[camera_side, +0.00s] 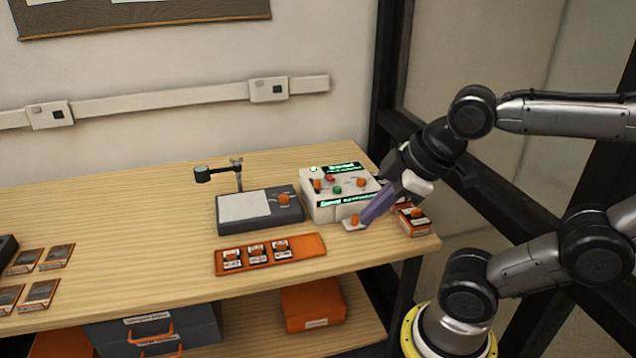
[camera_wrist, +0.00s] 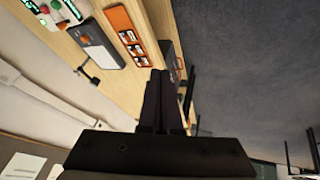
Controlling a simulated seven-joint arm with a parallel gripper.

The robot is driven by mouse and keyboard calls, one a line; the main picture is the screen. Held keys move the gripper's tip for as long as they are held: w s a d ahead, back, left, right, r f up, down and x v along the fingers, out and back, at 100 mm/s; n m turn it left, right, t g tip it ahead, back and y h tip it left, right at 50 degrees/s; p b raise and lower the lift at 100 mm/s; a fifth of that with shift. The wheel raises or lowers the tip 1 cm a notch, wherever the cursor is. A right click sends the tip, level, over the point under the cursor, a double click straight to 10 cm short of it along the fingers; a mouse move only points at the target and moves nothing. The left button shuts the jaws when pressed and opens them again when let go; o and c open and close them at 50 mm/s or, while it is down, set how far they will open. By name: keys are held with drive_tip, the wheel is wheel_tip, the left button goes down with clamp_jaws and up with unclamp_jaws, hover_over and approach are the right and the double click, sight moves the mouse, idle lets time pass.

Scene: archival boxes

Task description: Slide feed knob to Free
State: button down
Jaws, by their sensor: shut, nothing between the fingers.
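A white control box (camera_side: 336,202) with green lit displays stands at the back right of the table. On its top are orange knobs (camera_side: 361,183), a green button (camera_side: 337,190) and a red one (camera_side: 329,178). Which knob is the feed knob, and its labels, are too small to tell. My gripper (camera_side: 366,219) is shut and empty, low at the box's front right corner, near a small white piece with an orange knob (camera_side: 354,220); whether it touches either is unclear. In the wrist view my gripper (camera_wrist: 160,75) points away from the control box (camera_wrist: 62,14), at upper left.
A dark device with a light plate (camera_side: 245,206) and a small arm stands left of the box. An orange tray (camera_side: 270,254) holds several small cards in front. An orange-and-white box (camera_side: 411,220) sits at the right edge.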

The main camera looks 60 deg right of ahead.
sight(317, 185)
drive_tip(key=w+d+r+n+h, duration=0.15)
drive_tip(key=w+d+n, duration=0.25)
drive_tip(key=w+n, duration=0.4)
drive_tip(key=w+d+r+n+h, duration=0.1)
drive_tip(key=w+d+r+n, duration=0.1)
drive_tip(key=w+d+n, duration=0.5)
drive_tip(key=w+d+f+n+g, duration=0.3)
drive_tip(key=w+d+f+n, duration=0.2)
drive_tip(key=d+f, duration=0.4)
drive_tip(key=shift+d+f+g+h, duration=0.15)
drive_tip(key=shift+f+g+h, duration=0.25)
drive_tip(key=shift+f, duration=0.5)
drive_tip(key=w+d+f, duration=0.1)
drive_tip(key=f, duration=0.2)
drive_tip(key=w+d+f, duration=0.1)
drive_tip(key=d+f, duration=0.1)
drive_tip(key=f, duration=0.1)
drive_tip(key=w+d+f, duration=0.2)
drive_tip(key=f, duration=0.1)
drive_tip(key=shift+d+f, duration=0.2)
drive_tip(key=shift+w+d, duration=0.25)
drive_tip(key=shift+d, duration=0.15)
